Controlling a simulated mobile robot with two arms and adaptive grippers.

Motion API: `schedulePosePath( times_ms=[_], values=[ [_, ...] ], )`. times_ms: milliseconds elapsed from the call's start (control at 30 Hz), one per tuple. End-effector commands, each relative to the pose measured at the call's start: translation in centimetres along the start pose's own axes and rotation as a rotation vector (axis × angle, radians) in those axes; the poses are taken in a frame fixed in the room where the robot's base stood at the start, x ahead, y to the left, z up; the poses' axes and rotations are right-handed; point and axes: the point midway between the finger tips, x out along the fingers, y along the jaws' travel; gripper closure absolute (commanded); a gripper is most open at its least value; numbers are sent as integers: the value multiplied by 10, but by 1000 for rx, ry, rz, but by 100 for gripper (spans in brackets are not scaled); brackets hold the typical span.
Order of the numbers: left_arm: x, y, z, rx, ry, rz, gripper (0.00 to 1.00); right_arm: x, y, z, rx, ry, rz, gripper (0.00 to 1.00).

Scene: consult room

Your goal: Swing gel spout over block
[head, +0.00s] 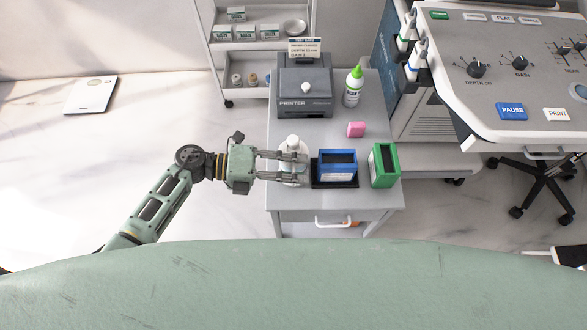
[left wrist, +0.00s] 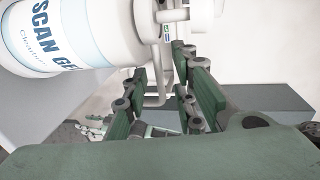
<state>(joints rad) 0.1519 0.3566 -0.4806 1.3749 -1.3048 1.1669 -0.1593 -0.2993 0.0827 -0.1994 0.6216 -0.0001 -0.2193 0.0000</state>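A white pump bottle (head: 291,143) stands on the left side of the grey cart top. In the left wrist view, the bottle labelled SCAN GEL (left wrist: 65,35) fills the upper left, and its thin white spout (left wrist: 158,85) shows between the fingers. My left gripper (head: 303,167) reaches in from the left, its fingers apart on either side of the bottle's top; it also shows in the left wrist view (left wrist: 165,95). I cannot tell whether a finger touches the spout. A blue block (head: 337,160) sits on a black base right of the fingertips.
A green box (head: 384,165) stands right of the blue block. An ultrasound console (head: 500,60) is at the right.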

Motion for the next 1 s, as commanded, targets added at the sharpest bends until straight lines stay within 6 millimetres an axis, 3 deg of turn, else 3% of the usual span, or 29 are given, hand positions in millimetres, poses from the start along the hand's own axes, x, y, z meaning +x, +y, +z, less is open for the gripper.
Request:
schedulePosePath(
  times_ms=[167, 433, 1000],
  values=[
    [0, 0, 0, 0, 0, 0, 76, 0, 0, 0, 0, 0, 0, 60],
    [0, 0, 0, -1, -1, 0, 100, 0, -2, 0, 1, 0, -2, 60],
    [-1, 1, 0, -2, -2, 1, 100, 0, -5, 0, 2, -2, -5, 60]
  ],
)
